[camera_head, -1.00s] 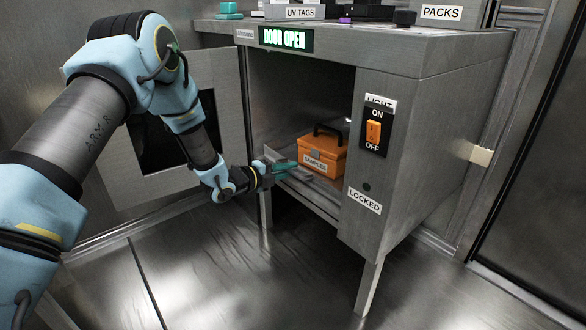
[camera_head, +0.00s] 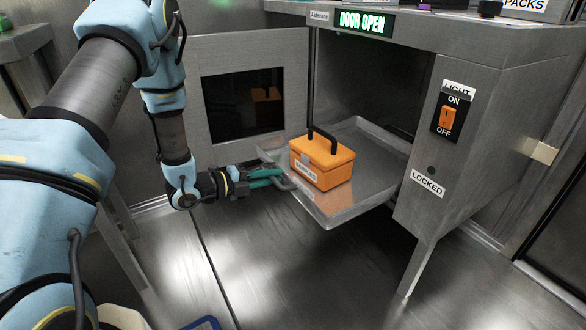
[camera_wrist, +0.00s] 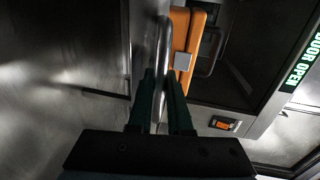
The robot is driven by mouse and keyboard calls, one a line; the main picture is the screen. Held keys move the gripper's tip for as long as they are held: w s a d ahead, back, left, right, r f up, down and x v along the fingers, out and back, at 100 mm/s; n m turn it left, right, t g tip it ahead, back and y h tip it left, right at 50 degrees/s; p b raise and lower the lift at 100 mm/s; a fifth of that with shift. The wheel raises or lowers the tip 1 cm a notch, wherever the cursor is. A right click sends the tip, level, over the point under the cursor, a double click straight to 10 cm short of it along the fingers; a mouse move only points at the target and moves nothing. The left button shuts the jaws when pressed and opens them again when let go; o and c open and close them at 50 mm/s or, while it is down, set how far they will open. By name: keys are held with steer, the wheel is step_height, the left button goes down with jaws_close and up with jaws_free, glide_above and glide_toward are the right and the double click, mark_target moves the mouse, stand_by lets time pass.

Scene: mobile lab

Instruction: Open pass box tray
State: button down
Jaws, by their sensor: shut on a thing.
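The pass box (camera_head: 476,146) stands with its windowed door (camera_head: 205,60) swung open to the left, and its sign reads "DOOR OPEN". The metal tray (camera_head: 372,182) extends out of the opening. An orange case (camera_head: 322,163) with a black handle sits upright on the tray. My gripper (camera_head: 280,180) is at the tray's front edge, shut on the tray handle (camera_head: 287,184). In the wrist view, the green fingers (camera_wrist: 161,100) are closed around the bar-like handle (camera_wrist: 164,60), with the orange case (camera_wrist: 187,45) just beyond.
An orange light switch (camera_head: 447,117) and a "LOCKED" label (camera_head: 427,184) are on the pass box's right front panel. The open door stands behind and left of the tray. The floor (camera_head: 290,260) in front is clear, apart from a blue-edged object (camera_head: 203,323) at the bottom.

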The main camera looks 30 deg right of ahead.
steer(key=shift+w+a, duration=0.15)
steer(key=shift+a, duration=2.4)
steer(key=c, duration=0.8)
jaws_free()
steer(key=shift+c, duration=0.2)
steer(key=a+r+p, duration=0.2)
steer(key=a, duration=0.8)
steer(key=shift+w+a, duration=0.25)
steer(key=shift+w, duration=0.05)
